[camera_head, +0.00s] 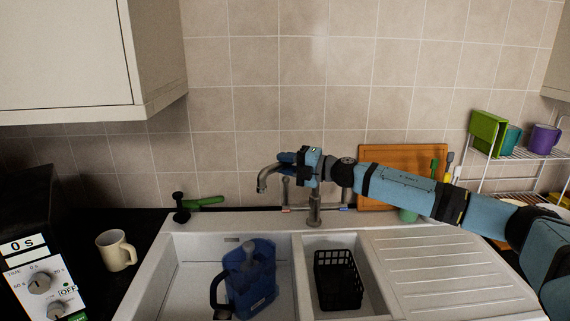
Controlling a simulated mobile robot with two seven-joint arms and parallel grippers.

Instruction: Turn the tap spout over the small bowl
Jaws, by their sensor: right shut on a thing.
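The metal tap (314,209) stands at the back of the white sink, behind the divider between its two bowls. Its spout (266,178) points left, with its downturned end above the back of the large left bowl (192,265). The small bowl (314,243) is to the right of the divider and has a black basket (338,281) in it. My right gripper (286,158) reaches in from the right and is shut on the spout. The fingers and wrist hide much of the spout's upper part. My left gripper is not in view.
A blue jug (250,280) stands in the large bowl. A ridged drainboard (445,270) lies right. A cutting board (392,160) leans against the wall behind my right arm. A dish rack (510,160) is at the right. A cream mug (114,252) stands at the left.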

